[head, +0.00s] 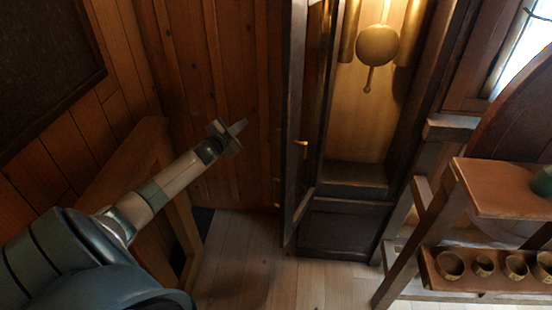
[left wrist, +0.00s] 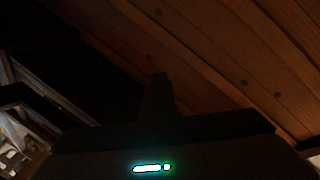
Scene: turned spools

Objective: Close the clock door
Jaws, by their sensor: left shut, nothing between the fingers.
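A tall dark wooden clock (head: 345,215) stands against the wall in the head view, with a round brass pendulum (head: 377,45) and brass weights in its lit case. Its narrow door (head: 298,140) stands open, swung out on the left side of the case and seen nearly edge-on, with a small brass handle (head: 301,143) on it. My left gripper (head: 236,130) is shut and empty, to the left of the door and apart from it. It also shows as a dark shape in the left wrist view (left wrist: 160,80). My right gripper is not in view.
A wooden stand with a shelf (head: 510,190) and a row of brass cups (head: 450,264) is at the right. A wooden frame (head: 140,165) stands behind my left arm. Bare plank floor (head: 250,260) lies in front of the clock's left side.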

